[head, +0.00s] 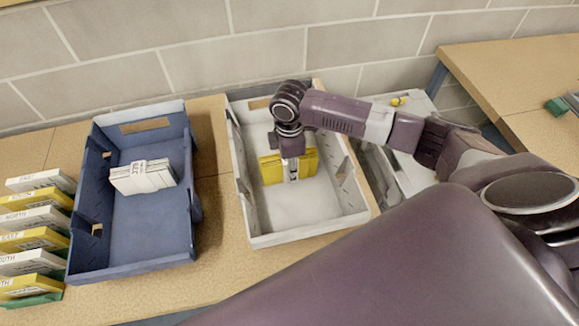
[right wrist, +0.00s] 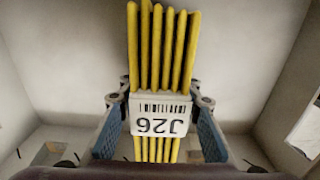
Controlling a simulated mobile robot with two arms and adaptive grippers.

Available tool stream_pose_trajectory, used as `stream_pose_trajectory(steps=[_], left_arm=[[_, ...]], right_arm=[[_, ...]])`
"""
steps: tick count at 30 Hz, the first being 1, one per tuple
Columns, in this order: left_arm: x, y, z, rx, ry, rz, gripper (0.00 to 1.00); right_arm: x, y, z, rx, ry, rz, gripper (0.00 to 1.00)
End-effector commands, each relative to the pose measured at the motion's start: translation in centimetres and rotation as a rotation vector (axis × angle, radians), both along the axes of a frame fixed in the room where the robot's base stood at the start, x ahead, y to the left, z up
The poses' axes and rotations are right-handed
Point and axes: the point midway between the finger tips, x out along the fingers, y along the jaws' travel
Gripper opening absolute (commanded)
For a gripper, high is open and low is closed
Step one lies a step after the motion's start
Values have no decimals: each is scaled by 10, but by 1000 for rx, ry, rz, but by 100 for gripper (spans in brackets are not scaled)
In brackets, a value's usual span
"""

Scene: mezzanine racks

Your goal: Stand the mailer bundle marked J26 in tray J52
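The J26 mailer bundle (right wrist: 158,113) is several yellow mailers with a white label band; its J26 mark reads upside down in the right wrist view. In the head view the yellow bundle (head: 272,170) is inside the pale grey tray (head: 246,205), mailers on edge. My right gripper (head: 291,160) reaches down over it. Its blue-padded fingers (right wrist: 160,125) straddle the label band, one at each side; I cannot tell whether they press on it. Whether the bundle touches the tray floor is unclear. No J52 mark is readable. My left gripper is not in view.
A blue tray (head: 130,272) left of the grey tray holds a white bundle (head: 143,177). White and yellow labelled stacks (head: 35,240) line the left edge. Another grey container (head: 405,172) stands at the right, partly behind my arm. A brick wall (head: 200,50) closes the back.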

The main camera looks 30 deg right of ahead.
Motion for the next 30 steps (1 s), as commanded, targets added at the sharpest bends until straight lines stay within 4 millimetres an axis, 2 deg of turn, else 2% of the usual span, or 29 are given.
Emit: stream_pose_trajectory(steps=[1,5,12,16,20,30], left_arm=[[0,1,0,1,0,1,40],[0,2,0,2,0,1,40],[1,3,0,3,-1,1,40],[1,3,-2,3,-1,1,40],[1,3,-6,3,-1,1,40],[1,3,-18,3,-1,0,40]], right_arm=[[0,0,0,0,0,0,37],[0,0,0,0,0,0,49],[0,0,1,0,0,0,49],[0,0,8,0,0,0,49],[1,-1,28,0,-4,1,49],[1,0,99,0,-3,1,49]])
